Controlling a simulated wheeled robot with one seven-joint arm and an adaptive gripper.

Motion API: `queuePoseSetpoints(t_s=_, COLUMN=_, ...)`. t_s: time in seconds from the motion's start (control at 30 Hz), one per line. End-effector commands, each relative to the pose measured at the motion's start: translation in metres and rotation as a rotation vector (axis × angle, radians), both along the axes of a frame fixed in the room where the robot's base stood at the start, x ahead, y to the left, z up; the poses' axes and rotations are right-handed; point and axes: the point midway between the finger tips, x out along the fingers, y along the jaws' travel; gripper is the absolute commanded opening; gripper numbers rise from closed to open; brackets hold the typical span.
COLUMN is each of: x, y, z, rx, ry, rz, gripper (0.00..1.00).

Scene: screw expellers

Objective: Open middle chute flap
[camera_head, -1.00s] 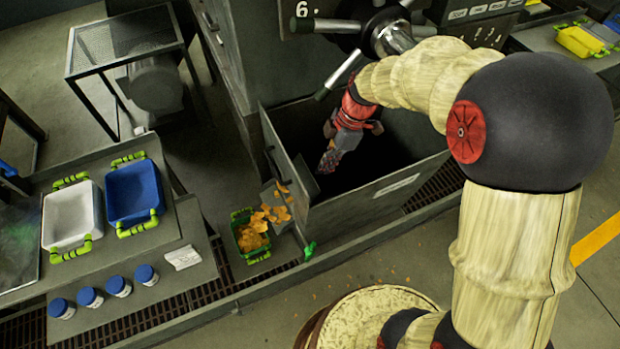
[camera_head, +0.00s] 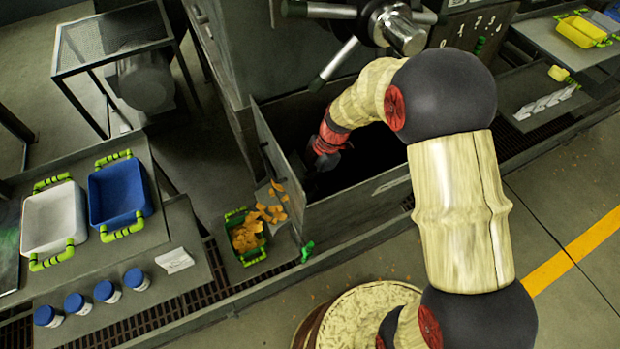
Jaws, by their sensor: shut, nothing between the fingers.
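A green crate (camera_head: 244,238) with orange flakes stands left of the chute. A spoked handwheel (camera_head: 402,30) is close above my arm. White (camera_head: 53,218) and blue (camera_head: 119,193) trays and several blue-lidded jars are on the left bench. Floor at the front right is clear.

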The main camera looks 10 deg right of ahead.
Motion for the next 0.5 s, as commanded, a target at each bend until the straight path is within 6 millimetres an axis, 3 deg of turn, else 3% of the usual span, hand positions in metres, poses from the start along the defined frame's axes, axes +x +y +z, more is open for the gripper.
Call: queuePoseSetpoints(t_s=0.5, x=-0.0002, y=0.0022, z=-0.0075, rx=-0.001, ry=-0.001, rz=0.000, gripper=0.00)
